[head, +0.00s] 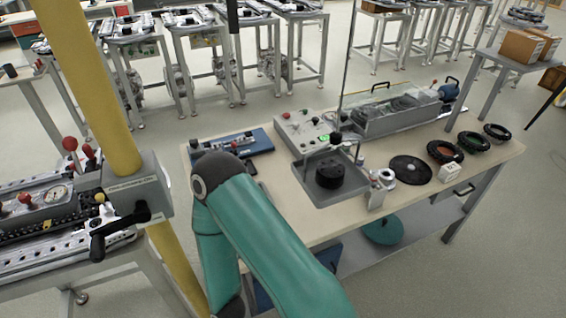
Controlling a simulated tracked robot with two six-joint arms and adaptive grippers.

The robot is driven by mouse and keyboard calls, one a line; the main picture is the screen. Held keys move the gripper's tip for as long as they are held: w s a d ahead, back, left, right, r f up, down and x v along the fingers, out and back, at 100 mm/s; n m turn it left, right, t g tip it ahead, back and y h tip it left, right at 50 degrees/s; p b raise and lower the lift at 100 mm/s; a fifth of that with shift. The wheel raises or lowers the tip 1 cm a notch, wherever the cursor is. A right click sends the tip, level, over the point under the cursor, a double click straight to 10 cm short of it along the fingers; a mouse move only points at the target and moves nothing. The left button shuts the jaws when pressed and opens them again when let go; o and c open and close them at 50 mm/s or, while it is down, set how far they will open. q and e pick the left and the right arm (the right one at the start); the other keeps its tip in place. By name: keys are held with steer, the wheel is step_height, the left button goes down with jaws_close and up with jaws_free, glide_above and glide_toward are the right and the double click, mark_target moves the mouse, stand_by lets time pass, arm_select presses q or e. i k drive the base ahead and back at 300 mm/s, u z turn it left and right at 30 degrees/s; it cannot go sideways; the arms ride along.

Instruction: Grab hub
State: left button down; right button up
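I cannot tell for certain which part is the hub. A small silver ring-shaped part (385,178) sits on the workbench (445,190), right of a grey tray. A black round part (329,175) lies in that grey tray (312,191). One of my teal arms rises in front of the bench and bends near its left edge, hiding part of the bench front. Neither of my grippers shows in the head view.
A flat black disc (410,169) and several dark rings, one of them orange-black (445,152), lie at the right. A control box (303,130) and a grey bin (390,115) stand behind. A yellow post (92,85) rises at the left.

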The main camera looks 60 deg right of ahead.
mark_target(330, 172)
steer(key=u, duration=0.15)
steer(key=k, duration=1.6)
steer(key=z, duration=0.8)
steer(key=i, duration=0.7)
steer(key=z, duration=0.15)
